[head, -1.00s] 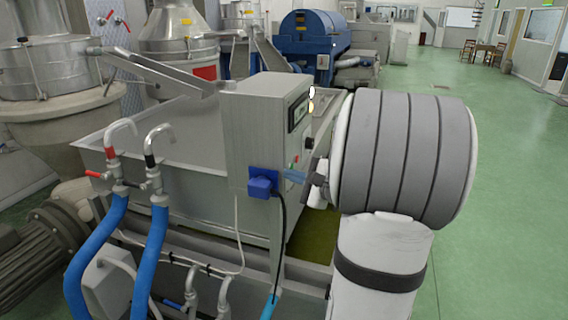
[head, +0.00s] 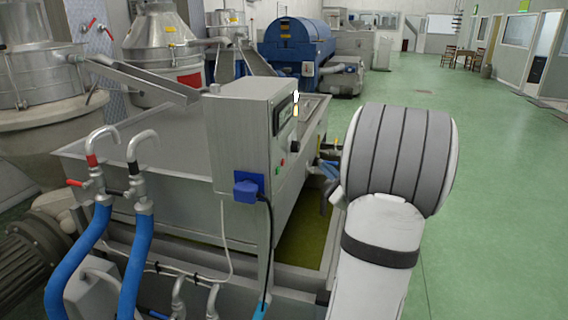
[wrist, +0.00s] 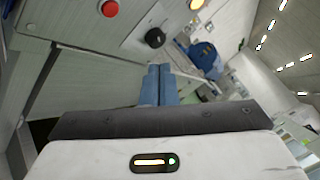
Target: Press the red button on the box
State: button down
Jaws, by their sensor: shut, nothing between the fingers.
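The grey control box (head: 240,135) stands upright at the edge of the steel trough in the head view. Its front panel faces right and shows at a steep angle, with a small red button (head: 281,163) low on it. In the wrist view the red button (wrist: 109,8) is at the top edge, left of a black knob (wrist: 155,38). My gripper's blue fingers (wrist: 160,68) are together and empty, pointing below and right of the button, not on it. In the head view my gripper (head: 322,170) is right of the panel, apart from it and partly hidden by my arm.
A blue plug (head: 248,187) with a black cable sits on the box's near side. The steel trough (head: 180,200) lies around and behind the box. Two blue hoses (head: 138,245) stand at left. Green floor (head: 500,200) is open at right.

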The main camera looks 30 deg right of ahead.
aim_at(283, 162)
jog(key=w+a, duration=0.5)
jog(key=w, duration=0.1)
jog(key=shift+w+a, duration=0.2)
jog(key=shift+a, duration=0.1)
jog(key=shift+w+f+b, duration=0.1)
jog(key=shift+b, duration=0.4)
dwell(1.5)
jog(key=shift+w+a+b, duration=0.2)
jog(key=shift+a+b, duration=0.05)
jog(key=shift+b, duration=0.05)
jog(key=shift+w+a+b, duration=0.25)
jog(key=shift+w+b, duration=0.05)
jog(key=shift+b, duration=0.1)
dwell(0.7)
jog(key=shift+s+d, duration=0.1)
jog(key=shift+s+d+b, duration=0.35)
jog(key=shift+s+d, duration=0.05)
jog(key=shift+s, duration=0.1)
